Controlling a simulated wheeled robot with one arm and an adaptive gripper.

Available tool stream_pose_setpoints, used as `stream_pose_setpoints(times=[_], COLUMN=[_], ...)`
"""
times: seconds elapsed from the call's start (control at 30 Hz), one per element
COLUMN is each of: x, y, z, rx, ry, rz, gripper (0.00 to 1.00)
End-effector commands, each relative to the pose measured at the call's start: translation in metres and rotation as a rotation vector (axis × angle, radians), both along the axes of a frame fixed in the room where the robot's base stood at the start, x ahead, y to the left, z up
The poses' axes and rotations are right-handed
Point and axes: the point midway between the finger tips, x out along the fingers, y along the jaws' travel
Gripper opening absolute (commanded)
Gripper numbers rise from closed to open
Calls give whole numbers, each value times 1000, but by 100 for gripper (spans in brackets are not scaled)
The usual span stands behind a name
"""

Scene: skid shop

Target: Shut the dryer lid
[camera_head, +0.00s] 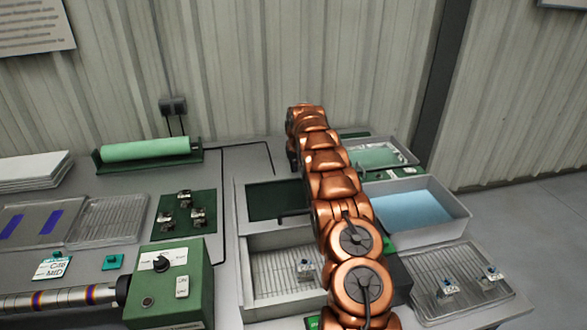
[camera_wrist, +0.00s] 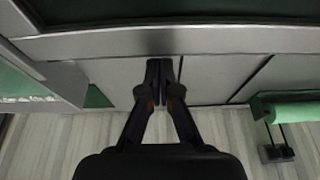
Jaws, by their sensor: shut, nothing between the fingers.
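The dryer (camera_head: 246,285) is a light grey box right of the green control box, with a wire rack and a small metal part inside. Its lid (camera_head: 262,198), a grey frame with a dark green panel, stands raised at the back of the box, so the dryer is open. My arm crosses in front of the dryer's right side and hides part of it. My gripper is hidden behind my arm in the head view. In the wrist view my gripper (camera_wrist: 160,72) is shut and empty, its tips near a grey frame edge (camera_wrist: 110,43) that looks like the lid's; contact is unclear.
A green roll (camera_head: 145,149) lies on a holder at the back left. A blue-filled tray (camera_head: 455,228) and a wire rack (camera_head: 430,308) are on the right. A green control box (camera_head: 195,255) stands at the left. Bare bench lies behind the lid, before the wall.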

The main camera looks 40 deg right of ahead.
Motion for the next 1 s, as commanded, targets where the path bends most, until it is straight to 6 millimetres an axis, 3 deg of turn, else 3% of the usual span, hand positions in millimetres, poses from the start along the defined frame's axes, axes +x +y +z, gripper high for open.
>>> stream_pose_setpoints(times=[0.77,1.0], x=[-8,-20], y=[3,-2], z=[0,-3], rx=[-1,0], ry=[1,3], rz=[-3,-15], gripper=[0,0])
